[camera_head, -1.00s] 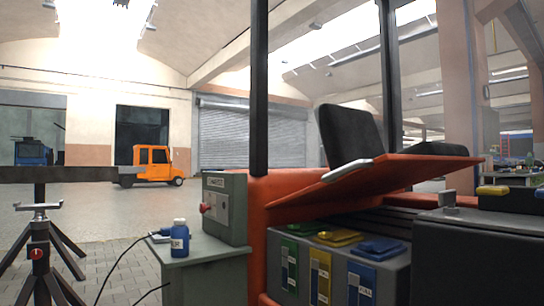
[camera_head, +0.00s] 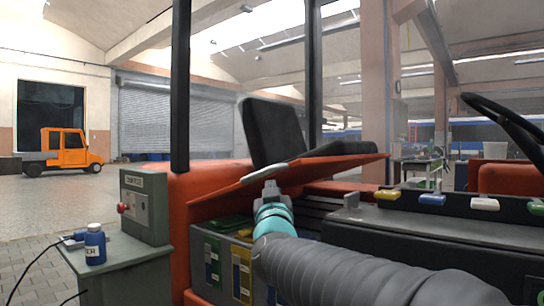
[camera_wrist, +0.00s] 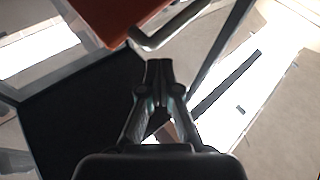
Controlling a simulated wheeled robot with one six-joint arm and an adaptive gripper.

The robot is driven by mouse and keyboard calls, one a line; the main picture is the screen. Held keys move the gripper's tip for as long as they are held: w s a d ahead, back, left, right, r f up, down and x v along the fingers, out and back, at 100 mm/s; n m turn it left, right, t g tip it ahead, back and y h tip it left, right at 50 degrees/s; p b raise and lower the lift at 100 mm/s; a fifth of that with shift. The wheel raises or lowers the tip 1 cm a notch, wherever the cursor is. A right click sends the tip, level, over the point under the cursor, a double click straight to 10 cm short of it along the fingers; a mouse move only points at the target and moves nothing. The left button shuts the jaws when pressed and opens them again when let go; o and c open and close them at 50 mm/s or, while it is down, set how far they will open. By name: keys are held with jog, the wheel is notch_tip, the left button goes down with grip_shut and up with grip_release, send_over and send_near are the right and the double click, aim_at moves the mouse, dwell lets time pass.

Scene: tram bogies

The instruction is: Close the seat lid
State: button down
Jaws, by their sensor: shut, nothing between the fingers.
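The seat lid (camera_head: 338,166) is an orange-red panel, raised and tilted, open above the seat box in the head view. A pale metal handle (camera_head: 262,173) runs along its edge. In the wrist view the lid (camera_wrist: 112,14) is at the top, with the bent handle bar (camera_wrist: 176,32) beside it. My gripper (camera_head: 270,187) is just below the handle in the head view. In the wrist view my gripper (camera_wrist: 158,66) is shut and empty, its tips close to the handle. I cannot tell whether they touch it.
Below the lid is a grey bin front with green, yellow and blue panels (camera_head: 242,272). A black seat back (camera_head: 272,132) stands behind the lid. A dark post (camera_head: 181,90) rises at left. A side table holds a control box (camera_head: 145,207) and a blue bottle (camera_head: 95,245).

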jog(key=a+r+m+g+h+p, duration=0.1)
jog(key=a+r+m+h+p, duration=0.15)
jog(key=m+h, duration=0.5)
jog(key=a+r+m+g+h+p, duration=0.15)
jog(key=a+m+h, duration=0.25)
jog(key=h, duration=0.6)
jog(key=w+d+r, duration=0.2)
jog(key=w+d, duration=0.3)
jog(key=w, duration=0.2)
jog(key=shift+w+d+p, duration=0.25)
jog(key=shift+p, duration=0.1)
